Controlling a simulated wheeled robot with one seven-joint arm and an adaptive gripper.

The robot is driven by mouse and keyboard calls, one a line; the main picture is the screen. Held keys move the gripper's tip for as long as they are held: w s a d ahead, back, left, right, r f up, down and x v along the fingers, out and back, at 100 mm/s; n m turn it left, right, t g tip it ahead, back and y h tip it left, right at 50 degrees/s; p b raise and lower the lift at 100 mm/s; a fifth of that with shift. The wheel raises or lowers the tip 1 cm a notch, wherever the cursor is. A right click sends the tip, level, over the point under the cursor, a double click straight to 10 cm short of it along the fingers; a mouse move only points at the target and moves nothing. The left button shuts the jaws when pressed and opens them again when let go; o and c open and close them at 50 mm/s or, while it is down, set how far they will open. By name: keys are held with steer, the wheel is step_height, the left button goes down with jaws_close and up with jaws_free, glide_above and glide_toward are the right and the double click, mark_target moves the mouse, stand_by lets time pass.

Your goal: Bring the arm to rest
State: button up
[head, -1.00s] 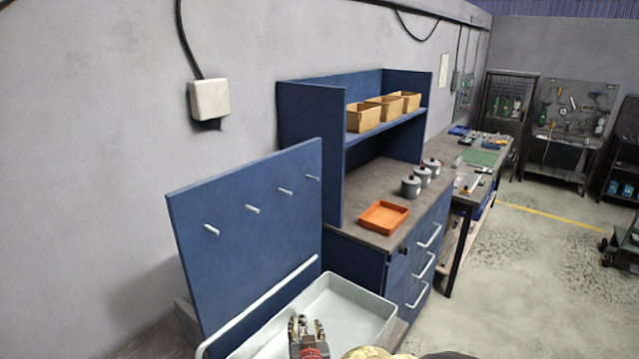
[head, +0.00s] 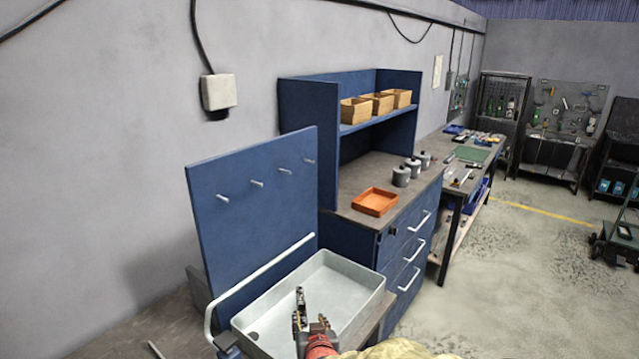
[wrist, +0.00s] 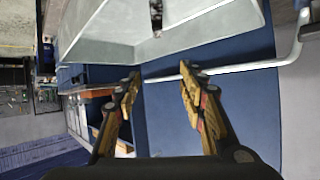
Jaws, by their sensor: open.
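My gripper (head: 312,318) shows at the bottom of the head view, in front of the grey tray. In the wrist view my gripper (wrist: 158,82) has its two fingers spread apart with nothing between them. It is open and empty. My arm's lower part runs out of the bottom of the head view.
A grey metal tray (head: 345,285) lies beside a blue pegboard panel (head: 250,190) with pegs and a white rail. Behind stands a blue cabinet with an orange tray (head: 375,202), several grey canisters (head: 401,176) and wooden bins (head: 376,103). Open floor (head: 500,290) lies at right.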

steer(key=s+d+r+g+b, duration=0.25)
steer(key=s+d+r, duration=0.25)
steer(key=s+d, duration=0.4)
steer(key=s+d+r+g+b, duration=0.2)
steer(key=s+d+r+b, duration=0.3)
steer(key=s, duration=0.6)
steer(key=s+d+f+g+h, duration=0.1)
steer(key=s+d, duration=0.3)
steer(key=s, duration=0.3)
steer(key=s+d+f+m+g+h+b, duration=0.1)
steer(key=s+d, duration=0.3)
steer(key=s, duration=0.3)
steer(key=shift+f, duration=0.4)
